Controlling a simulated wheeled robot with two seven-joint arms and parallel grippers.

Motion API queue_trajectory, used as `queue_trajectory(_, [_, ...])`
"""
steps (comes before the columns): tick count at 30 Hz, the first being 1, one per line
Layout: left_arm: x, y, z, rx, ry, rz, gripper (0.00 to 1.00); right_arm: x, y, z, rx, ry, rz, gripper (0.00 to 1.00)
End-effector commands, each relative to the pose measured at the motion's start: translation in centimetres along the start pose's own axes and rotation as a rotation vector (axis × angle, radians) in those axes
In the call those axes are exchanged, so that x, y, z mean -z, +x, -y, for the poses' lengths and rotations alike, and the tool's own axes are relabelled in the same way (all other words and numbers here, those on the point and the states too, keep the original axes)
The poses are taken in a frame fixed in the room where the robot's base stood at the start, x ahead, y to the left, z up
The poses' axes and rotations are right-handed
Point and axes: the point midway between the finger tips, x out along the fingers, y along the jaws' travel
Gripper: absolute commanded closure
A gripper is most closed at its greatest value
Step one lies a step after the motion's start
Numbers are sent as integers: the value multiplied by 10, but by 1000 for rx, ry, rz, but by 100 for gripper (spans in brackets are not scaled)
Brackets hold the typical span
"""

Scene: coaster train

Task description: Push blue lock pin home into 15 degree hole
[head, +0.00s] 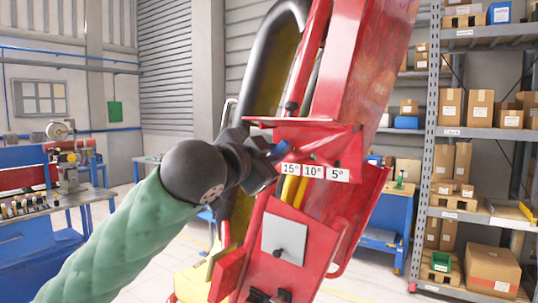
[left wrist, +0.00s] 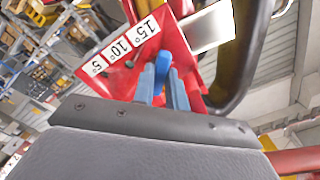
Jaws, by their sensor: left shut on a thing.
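The blue lock pin (left wrist: 162,62) is between the blue-grey fingers of my left gripper (left wrist: 163,92) in the left wrist view. In the head view my left gripper (head: 272,162) is at the left end of a red bracket (head: 318,134) on the coaster train, and a bit of blue shows there. The white label strip (head: 314,171) reads 15°, 10°, 5° from left to right; it also shows in the left wrist view (left wrist: 122,47). The pin is at the 15° end. How deep it sits in the hole is hidden. My right gripper is out of view.
The red train seat (head: 370,70) with its black padded restraint (head: 262,70) rises close around the gripper. Shelves with boxes (head: 478,110) stand at the right. A blue workbench (head: 40,240) stands at the left.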

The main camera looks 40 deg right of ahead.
Motion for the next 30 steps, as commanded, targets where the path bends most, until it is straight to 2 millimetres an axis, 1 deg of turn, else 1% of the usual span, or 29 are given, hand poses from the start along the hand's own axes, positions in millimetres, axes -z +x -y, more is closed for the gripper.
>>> queue_trajectory(11, [0,6,0,0,0,0,100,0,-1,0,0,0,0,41])
queue_trajectory(21, [0,12,0,0,1,-1,100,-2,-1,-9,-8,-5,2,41])
queue_trajectory(30, [0,16,0,1,0,-1,100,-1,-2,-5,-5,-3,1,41])
